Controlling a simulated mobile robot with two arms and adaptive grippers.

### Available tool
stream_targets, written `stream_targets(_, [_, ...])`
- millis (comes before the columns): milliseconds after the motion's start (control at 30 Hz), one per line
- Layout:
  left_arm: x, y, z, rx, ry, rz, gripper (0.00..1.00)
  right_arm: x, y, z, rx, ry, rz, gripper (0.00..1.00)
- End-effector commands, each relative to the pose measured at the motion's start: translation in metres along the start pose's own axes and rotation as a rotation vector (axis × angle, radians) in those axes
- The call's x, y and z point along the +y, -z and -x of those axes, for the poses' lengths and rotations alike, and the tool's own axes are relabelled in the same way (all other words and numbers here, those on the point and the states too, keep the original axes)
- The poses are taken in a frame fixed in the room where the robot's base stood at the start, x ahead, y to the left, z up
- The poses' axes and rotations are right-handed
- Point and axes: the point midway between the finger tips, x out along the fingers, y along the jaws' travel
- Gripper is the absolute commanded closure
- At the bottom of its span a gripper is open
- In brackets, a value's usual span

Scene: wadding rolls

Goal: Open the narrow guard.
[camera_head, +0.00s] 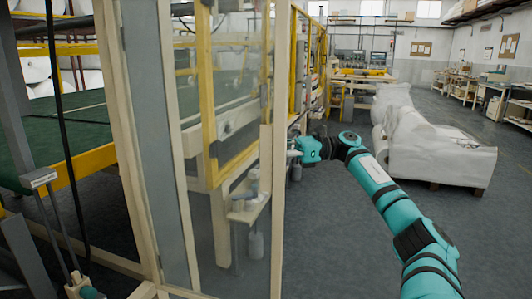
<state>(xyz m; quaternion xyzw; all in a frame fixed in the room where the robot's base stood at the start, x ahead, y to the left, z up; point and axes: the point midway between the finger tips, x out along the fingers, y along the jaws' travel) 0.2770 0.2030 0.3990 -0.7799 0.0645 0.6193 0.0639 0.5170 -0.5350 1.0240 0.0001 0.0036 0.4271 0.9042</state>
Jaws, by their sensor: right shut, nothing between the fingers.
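A tall guard with a cream frame and clear panels (232,240) stands left of centre in the head view. Its upright cream edge post (280,200) is nearest my right arm. I cannot tell from this view which panel is the narrow guard, or how far it stands open. My right gripper (293,152) is beside this edge post, at about mid-height. It is shut with nothing between its fingers. Its fingertips are small and dark here, and I cannot tell whether they touch the post. My left gripper is not in view.
Through the clear panel I see a yellow inner frame (207,90) and a small shelf (246,212) with bottles. A green machine bed (85,130) is at the left. Grey floor (340,250) is free beside the guard.

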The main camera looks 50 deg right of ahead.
Motion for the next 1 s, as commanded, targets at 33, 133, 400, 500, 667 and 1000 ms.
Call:
stream_targets(33, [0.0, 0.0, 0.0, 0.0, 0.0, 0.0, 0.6, 0.0, 0.0, 0.003, 0.006, 0.002, -0.002, 1.0])
stream_targets(133, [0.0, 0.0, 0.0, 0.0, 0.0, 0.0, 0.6, 0.0, 0.0, 0.003, 0.005, 0.002, -0.001, 1.0])
stream_targets(400, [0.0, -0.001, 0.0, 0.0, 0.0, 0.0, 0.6, 0.0, -0.001, 0.002, 0.002, 0.001, 0.001, 0.75])
stream_targets(500, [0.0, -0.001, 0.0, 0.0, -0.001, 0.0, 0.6, 0.0, -0.001, 0.001, 0.001, 0.001, 0.001, 0.75])
stream_targets(667, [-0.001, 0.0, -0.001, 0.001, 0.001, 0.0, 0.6, 0.0, -0.001, 0.006, 0.001, 0.002, 0.001, 0.75])
stream_targets(1000, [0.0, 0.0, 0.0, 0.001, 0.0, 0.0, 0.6, 0.0, -0.002, 0.071, 0.001, 0.008, 0.0, 0.75])
